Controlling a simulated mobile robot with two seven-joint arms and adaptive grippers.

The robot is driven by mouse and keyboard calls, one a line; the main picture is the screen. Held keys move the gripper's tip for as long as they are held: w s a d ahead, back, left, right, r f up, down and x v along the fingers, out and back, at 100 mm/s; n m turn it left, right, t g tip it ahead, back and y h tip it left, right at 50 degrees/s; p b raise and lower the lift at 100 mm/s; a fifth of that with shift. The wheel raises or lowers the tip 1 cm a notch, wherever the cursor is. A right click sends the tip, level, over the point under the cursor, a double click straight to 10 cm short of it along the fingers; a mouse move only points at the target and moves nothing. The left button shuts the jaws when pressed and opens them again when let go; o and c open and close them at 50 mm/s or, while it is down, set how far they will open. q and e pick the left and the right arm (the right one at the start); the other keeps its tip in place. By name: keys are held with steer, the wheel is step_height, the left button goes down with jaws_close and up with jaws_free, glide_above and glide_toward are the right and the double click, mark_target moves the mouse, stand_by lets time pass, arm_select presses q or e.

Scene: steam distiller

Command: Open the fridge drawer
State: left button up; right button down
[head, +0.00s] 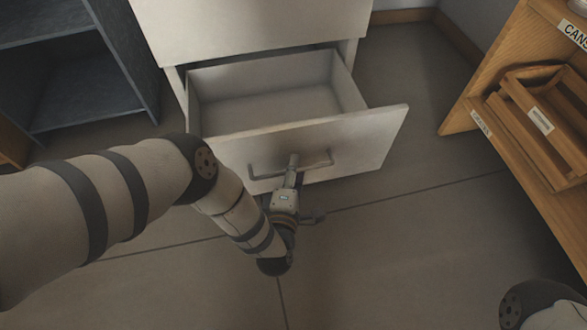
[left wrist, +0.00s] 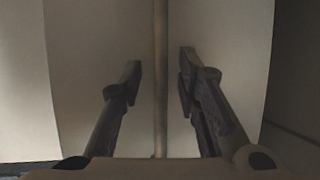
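The white drawer (head: 370,140) is pulled well out of the white cabinet, and its inside looks empty. A grey bar handle (head: 262,178) runs across its front. My left gripper (head: 292,160) is at the middle of the handle. In the left wrist view, the handle bar (left wrist: 160,90) runs upright between the two fingers of my left gripper (left wrist: 159,70). The fingers are apart, with a gap on each side of the bar. My right gripper is out of view; only a piece of my right arm shows at the lower right.
The white cabinet body (head: 250,30) stands behind the drawer. A dark open shelf (head: 75,100) is at the left. A wooden shelf (head: 480,75) with a wooden crate (head: 540,115) is at the right. The tiled floor (head: 400,240) in front is clear.

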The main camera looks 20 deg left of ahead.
arm_select(q)
steer(key=v, duration=1.2)
steer(key=shift+r, duration=0.1)
